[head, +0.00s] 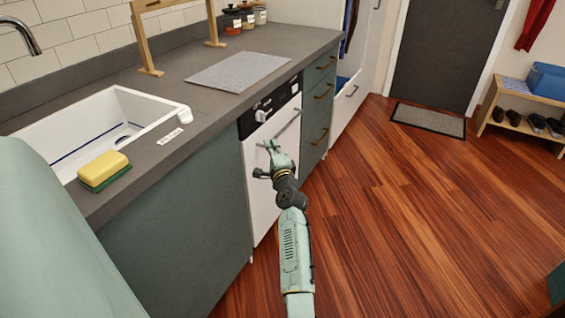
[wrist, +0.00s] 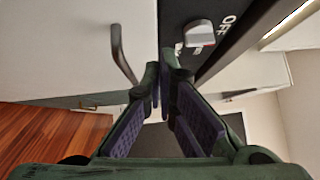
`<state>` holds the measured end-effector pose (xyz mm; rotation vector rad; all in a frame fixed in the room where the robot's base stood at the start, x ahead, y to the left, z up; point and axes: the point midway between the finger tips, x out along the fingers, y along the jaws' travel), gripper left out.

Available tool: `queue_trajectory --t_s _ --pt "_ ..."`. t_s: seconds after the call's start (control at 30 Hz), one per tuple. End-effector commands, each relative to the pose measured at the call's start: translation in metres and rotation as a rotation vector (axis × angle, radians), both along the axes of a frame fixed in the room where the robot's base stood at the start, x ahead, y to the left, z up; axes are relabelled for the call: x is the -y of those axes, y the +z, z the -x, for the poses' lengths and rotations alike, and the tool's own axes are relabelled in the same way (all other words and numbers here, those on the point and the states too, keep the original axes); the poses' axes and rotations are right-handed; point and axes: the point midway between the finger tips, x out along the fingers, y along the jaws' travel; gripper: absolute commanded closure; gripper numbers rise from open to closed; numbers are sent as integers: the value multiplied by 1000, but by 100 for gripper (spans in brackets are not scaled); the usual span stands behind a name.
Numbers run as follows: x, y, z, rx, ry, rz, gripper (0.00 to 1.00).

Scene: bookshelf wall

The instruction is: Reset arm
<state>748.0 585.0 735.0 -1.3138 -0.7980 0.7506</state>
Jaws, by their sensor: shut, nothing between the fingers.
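My arm reaches forward from the bottom of the head view, and my gripper (head: 266,155) is at the white dishwasher front (head: 262,205), just below its black control panel. In the wrist view my gripper (wrist: 163,78) has its fingertips together with nothing held between them. A curved metal handle (wrist: 122,55) is just left of the fingertips, apart from them in the picture. A pale knob (wrist: 199,35) on the black panel is to their upper right. I cannot tell whether the fingers touch the appliance.
The worktop (head: 215,60) runs along the left, with a white sink (head: 150,122) and a yellow-green sponge (head: 104,170). Green drawers (head: 319,95) stand beyond the dishwasher. The wooden floor (head: 410,220) to the right is clear. A shoe bench (head: 525,125) stands at the far right.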

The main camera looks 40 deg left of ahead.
Motion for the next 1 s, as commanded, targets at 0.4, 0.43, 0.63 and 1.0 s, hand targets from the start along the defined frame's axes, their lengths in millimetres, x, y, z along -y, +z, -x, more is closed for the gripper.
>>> queue_trajectory --t_s 0.4,0.43,0.63,1.0 --pt "62 -1 35 0 -5 -1 100" --pt "64 0 36 0 -5 -1 100" --pt "68 0 38 0 -6 -1 100" --pt "61 88 56 250 -26 -10 100"
